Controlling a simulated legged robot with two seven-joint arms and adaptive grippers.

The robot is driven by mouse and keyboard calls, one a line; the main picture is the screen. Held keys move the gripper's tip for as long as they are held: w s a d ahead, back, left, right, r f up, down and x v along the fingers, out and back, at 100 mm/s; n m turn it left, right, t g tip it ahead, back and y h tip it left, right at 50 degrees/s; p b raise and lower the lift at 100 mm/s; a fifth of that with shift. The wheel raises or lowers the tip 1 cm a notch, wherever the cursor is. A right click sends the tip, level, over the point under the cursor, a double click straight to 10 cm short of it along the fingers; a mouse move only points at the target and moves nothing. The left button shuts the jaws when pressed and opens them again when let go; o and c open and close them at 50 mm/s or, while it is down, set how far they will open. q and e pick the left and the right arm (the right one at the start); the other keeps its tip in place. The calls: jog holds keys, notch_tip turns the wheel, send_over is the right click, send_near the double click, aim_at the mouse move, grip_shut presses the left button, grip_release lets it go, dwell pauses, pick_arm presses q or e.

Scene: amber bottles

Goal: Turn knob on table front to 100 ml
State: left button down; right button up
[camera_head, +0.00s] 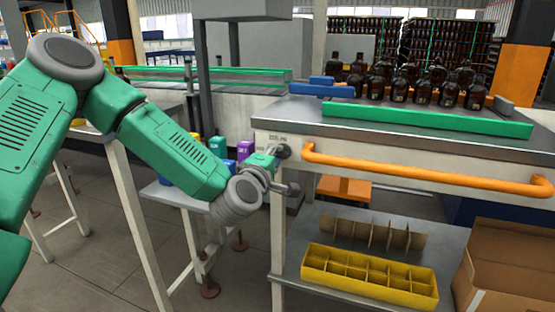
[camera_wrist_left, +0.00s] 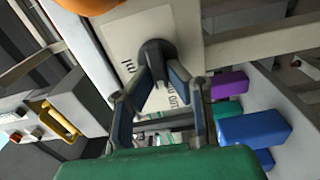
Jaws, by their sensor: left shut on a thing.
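The dark knob (camera_head: 284,151) sits on the front face of the metal table (camera_head: 330,108), near its left end, left of the orange handle. My left gripper (camera_head: 275,158) reaches it from the left and is shut on it. In the left wrist view, the two fingers of my left gripper (camera_wrist_left: 163,82) close on either side of the dark knob (camera_wrist_left: 156,52). A pale label with dark print lies behind the knob, partly covered by the fingers. The knob's setting cannot be read. My right gripper is not in view.
An orange handle (camera_head: 430,170) runs along the table front. Amber bottles (camera_head: 415,84) stand on top behind a green bar (camera_head: 425,119). A yellow divided crate (camera_head: 368,277) is on the lower shelf, and a cardboard box (camera_head: 510,270) stands right. Coloured boxes (camera_head: 218,147) are behind my arm.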

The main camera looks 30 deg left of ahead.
pick_arm(q)
jog(key=shift+s+a+f+n, duration=0.1)
jog(key=shift+s+f+n, duration=0.05)
jog(key=shift+f+n, duration=0.2)
dwell(0.3)
jog(key=c, duration=1.6)
grip_release()
jog(key=shift+a+r, duration=0.1)
jog(key=v, duration=1.1)
jog(key=shift+s, duration=0.4)
